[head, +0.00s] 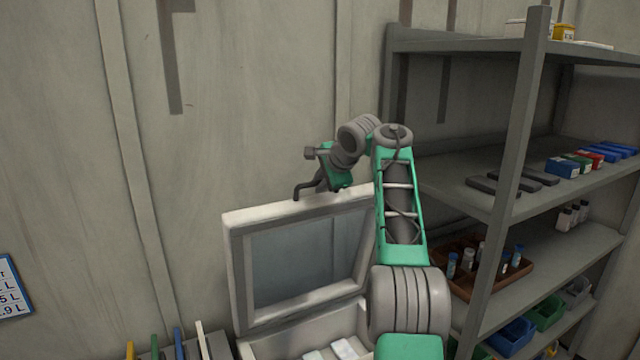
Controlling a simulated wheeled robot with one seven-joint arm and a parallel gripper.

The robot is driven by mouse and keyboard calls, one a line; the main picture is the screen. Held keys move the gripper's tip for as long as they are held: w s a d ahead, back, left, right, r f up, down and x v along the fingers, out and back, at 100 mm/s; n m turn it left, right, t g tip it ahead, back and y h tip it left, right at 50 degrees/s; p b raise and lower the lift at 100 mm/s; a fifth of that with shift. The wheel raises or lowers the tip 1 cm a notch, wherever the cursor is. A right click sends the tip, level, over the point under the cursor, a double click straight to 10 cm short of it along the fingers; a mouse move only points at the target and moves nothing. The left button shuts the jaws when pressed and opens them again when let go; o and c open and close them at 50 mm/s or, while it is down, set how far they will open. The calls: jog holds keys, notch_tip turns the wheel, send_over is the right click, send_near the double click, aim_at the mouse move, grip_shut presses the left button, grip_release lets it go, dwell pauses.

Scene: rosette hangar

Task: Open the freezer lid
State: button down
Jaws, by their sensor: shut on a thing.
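The white freezer lid (236,285) with its pale inner panel stands raised, tilted up from the freezer body (285,347) in the head view. My gripper (299,194) is at the lid's upper edge, left of its middle, and is shut on the lid there. The exact contact of the fingers is small and hard to see. Inside the open freezer, white items (345,348) show at the bottom of the picture. My arm hides the lid's right side and part of the freezer.
A grey shelf rack (530,130) stands close on the right, with small boxes (575,163) and a brown tray of vials (462,284). Several coloured upright things (180,342) stand left of the freezer. The wall (250,100) behind is close; space above the lid is clear.

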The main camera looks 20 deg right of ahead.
jog(key=shift+f, duration=0.35)
jog(key=c, duration=1.5)
grip_release()
jog(key=shift+w+a, duration=0.1)
jog(key=shift+o, duration=0.5)
jog(key=shift+r, duration=0.1)
jog(key=shift+r, duration=0.1)
jog(key=shift+s+r, duration=0.2)
jog(key=shift+s, duration=0.1)
jog(key=s+r+b, duration=0.3)
jog(key=s+b, duration=0.1)
jog(key=s, duration=1.1)
jog(key=shift+d+b, duration=0.25)
jog(key=shift+b, duration=0.05)
jog(key=shift+s, duration=0.1)
